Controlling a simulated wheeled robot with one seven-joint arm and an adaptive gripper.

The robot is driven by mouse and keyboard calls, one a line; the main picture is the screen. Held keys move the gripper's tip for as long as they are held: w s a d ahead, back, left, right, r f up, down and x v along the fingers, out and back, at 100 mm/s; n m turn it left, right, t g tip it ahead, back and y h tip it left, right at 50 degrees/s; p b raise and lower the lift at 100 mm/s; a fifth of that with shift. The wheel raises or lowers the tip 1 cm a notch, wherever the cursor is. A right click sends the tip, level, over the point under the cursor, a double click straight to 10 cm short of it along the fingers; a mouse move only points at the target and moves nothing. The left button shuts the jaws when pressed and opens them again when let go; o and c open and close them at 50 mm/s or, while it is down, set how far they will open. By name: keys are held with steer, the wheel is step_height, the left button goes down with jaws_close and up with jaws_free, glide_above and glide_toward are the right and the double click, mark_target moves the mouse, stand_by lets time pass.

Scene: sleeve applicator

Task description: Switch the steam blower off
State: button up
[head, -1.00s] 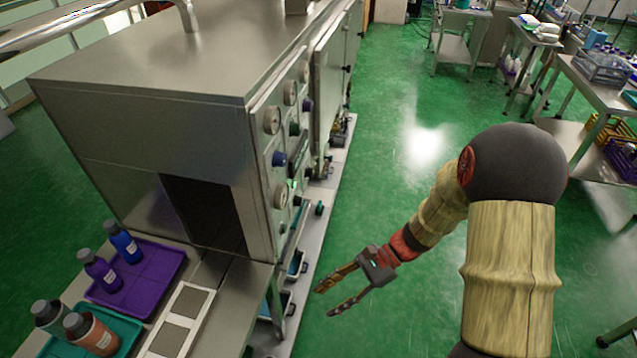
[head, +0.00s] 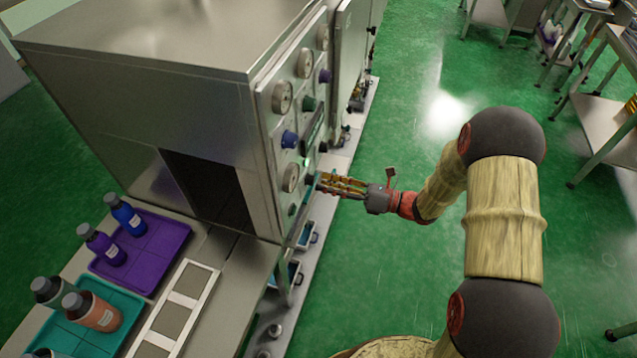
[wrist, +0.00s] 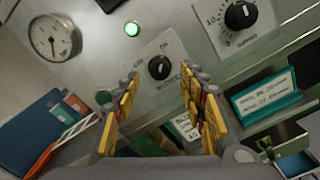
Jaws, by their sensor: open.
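A small black rotary knob (wrist: 159,68) sits on a pale lettered plate on the machine's control panel (head: 268,100). Its lettering is too small to read surely, so I cannot tell which setting it points to. A lit green lamp (wrist: 132,29) is just above and left of it; the lamp also shows in the head view (head: 307,162). My gripper (head: 320,182) is close to the lower part of the panel, fingers pointing at it. In the wrist view my gripper (wrist: 161,80) is open and empty, its fingertips on either side of the knob, with no contact visible.
A round gauge (wrist: 52,38) is left of the knob, and a larger numbered dial (wrist: 240,16) is upper right. A teal label holder (wrist: 268,98) is lower right. Bottles stand on purple (head: 172,262) and teal (head: 110,348) trays. The green floor (head: 400,260) beside the machine is clear.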

mark_target(314, 181)
steer(key=shift+x, duration=1.55)
steer(key=shift+c, duration=0.6)
jaws_close()
